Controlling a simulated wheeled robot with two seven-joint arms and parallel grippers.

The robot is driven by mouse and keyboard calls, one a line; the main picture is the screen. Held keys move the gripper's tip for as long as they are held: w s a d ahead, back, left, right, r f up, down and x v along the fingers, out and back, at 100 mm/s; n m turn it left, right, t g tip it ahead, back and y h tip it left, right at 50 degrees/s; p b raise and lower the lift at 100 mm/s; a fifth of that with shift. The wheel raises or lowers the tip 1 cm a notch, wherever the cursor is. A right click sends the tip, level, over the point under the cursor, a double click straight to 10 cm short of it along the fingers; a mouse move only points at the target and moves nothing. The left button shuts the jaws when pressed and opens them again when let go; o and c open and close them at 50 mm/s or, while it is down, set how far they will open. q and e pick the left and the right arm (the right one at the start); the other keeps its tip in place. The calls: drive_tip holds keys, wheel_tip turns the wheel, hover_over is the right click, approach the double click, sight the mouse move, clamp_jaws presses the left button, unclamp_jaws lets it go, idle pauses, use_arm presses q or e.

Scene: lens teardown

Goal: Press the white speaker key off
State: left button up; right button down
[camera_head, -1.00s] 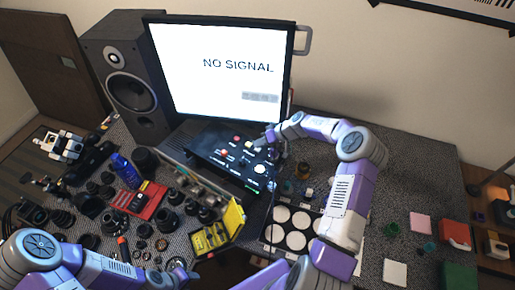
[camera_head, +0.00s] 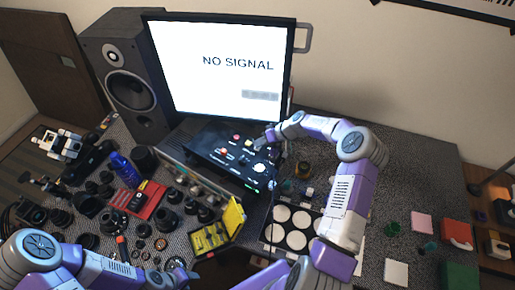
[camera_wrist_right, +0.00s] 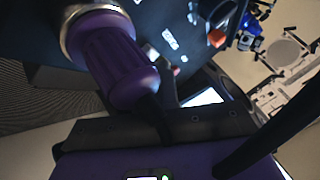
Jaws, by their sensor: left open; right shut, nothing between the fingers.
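The black control box (camera_head: 215,158) stands in front of the monitor. It carries small coloured and white keys, a red one at its back edge and a large white round knob (camera_head: 259,168) at its right. A small pale key (camera_head: 249,143) lies near the back edge, just left of my right gripper; I cannot tell for sure that it is the white speaker key. My right gripper (camera_head: 266,141) is shut and empty, low over the box's back right part. Contact with a key cannot be made out. My left gripper (camera_head: 182,272) is open at the bottom, far from the box.
The monitor (camera_head: 225,75) reads NO SIGNAL, and a dark speaker (camera_head: 125,80) stands left of it. Lens parts and a red tray (camera_head: 152,212) crowd the left. A yellow case (camera_head: 233,217) stands in front of the box.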

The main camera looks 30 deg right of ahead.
drive_tip(key=shift+f, duration=0.3)
drive_tip(key=shift+r, duration=0.1)
idle(0.4)
drive_tip(key=shift+r, duration=0.35)
drive_tip(key=shift+s+r, duration=0.1)
drive_tip(key=shift+r, duration=0.1)
drive_tip(key=shift+r+p, duration=0.6)
drive_tip(key=shift+r, duration=2.35)
